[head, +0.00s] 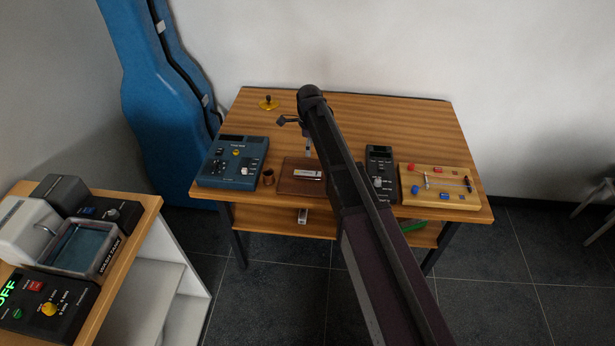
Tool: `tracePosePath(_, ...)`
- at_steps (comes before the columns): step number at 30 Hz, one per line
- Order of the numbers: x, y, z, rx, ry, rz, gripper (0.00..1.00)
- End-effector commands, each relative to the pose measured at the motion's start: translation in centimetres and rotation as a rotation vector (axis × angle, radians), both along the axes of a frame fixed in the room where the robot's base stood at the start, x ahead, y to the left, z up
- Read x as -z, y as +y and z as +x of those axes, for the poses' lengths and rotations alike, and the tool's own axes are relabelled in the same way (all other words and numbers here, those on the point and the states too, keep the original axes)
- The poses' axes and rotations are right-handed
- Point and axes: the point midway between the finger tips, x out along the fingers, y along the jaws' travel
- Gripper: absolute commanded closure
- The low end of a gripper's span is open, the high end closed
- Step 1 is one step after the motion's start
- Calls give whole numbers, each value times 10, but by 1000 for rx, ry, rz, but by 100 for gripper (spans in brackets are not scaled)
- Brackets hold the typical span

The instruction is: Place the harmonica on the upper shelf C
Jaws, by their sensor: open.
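A small silvery-white bar that looks like the harmonica (308,174) lies on a brown tray (287,186) at the front middle of the wooden table (370,115). My gripper (309,155) is small and partly hidden by my arm. It appears just behind and above the bar, apart from it, open and with nothing seen in it. No shelf marked C can be read. A wooden lower shelf (270,221) runs under the table, and pale shelf boards (150,290) show under the left bench.
A blue console (232,160) and a brown cup (268,177) stand left of the tray. A dark device (379,172) and a yellow board (440,187) stand right. A small pale item (302,215) is on the lower shelf. The table's back is mostly clear.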

Motion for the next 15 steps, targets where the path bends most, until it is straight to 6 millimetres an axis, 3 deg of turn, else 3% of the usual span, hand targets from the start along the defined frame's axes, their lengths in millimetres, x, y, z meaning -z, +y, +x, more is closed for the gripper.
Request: tracePosePath(15, 44, 0, 0, 0, 0, 0, 21)
